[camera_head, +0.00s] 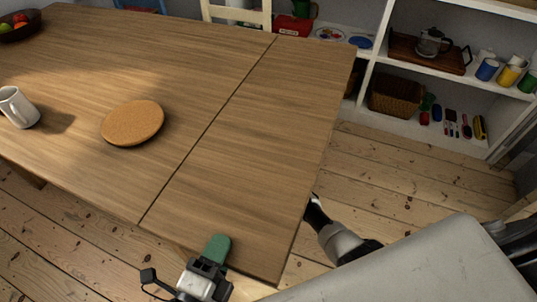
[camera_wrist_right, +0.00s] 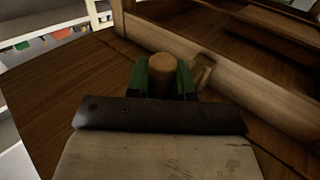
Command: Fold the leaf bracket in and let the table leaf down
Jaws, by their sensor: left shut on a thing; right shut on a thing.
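The wooden table leaf (camera_head: 262,130) lies level with the fixed tabletop (camera_head: 75,75); a dark seam runs between them. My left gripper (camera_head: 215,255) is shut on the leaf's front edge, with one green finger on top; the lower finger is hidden. My right arm reaches under the leaf's right edge, so its gripper is hidden in the head view. In the right wrist view my right gripper (camera_wrist_right: 162,82) is shut on a round wooden knob (camera_wrist_right: 162,66), its green fingers on both sides. The knob appears to belong to the leaf bracket, which is mostly hidden behind my gripper.
A cork mat (camera_head: 132,123), a white mug (camera_head: 18,108) and a fruit bowl (camera_head: 20,27) stand on the fixed top; the leaf is bare. A pale chair (camera_head: 236,14) is behind the table. White shelves (camera_head: 440,85) stand back right. Floorboards right of the leaf are partly free.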

